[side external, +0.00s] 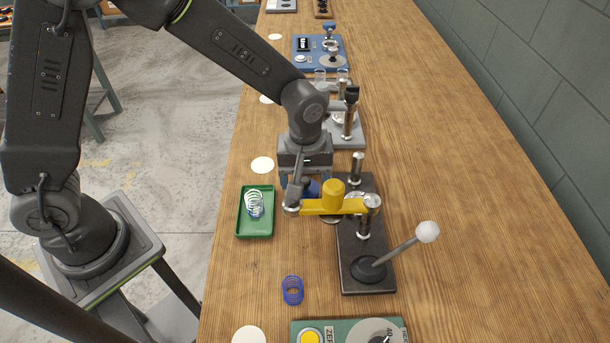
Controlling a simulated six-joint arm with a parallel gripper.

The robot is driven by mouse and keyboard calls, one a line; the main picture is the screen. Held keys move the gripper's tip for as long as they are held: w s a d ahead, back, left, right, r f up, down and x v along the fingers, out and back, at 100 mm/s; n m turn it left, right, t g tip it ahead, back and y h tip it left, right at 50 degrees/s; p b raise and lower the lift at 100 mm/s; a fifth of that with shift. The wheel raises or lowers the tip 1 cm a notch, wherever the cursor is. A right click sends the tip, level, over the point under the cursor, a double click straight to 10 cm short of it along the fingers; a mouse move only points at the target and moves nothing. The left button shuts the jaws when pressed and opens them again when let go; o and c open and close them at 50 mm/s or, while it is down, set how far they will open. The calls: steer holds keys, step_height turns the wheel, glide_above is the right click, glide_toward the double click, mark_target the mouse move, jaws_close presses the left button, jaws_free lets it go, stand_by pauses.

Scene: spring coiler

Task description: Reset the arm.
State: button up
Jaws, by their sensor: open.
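The spring coiler stands on the wooden bench: a dark base plate (352,245) with metal posts, a yellow crank arm (340,203) and a lever with a white ball knob (428,232). My gripper (303,188) points down at the left end of the yellow arm, close beside or above it. Its jaws are open, though the fingertips are partly hidden. Something blue shows by the fingers; I cannot tell what it is. A green tray (243,222) to the left holds pale and blue wire springs (255,203).
A green panel with a yellow button (311,337) and a dial is at the near edge. Behind my gripper stand a grey fixture (346,130) and a blue device (312,62). White discs (262,165) lie along the left edge. The bench's right side is clear, up to a grey wall.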

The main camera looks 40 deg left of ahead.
steer(key=shift+r, duration=0.1)
steer(key=shift+r, duration=4.1)
steer(key=s+a+r+m+t, duration=0.5)
steer(key=s+a+r+m, duration=0.3)
steer(key=s+a+r, duration=0.3)
steer(key=s+a, duration=0.1)
steer(key=s, duration=0.3)
steer(key=shift+s+a+m, duration=0.15)
steer(key=shift+s+m, duration=0.15)
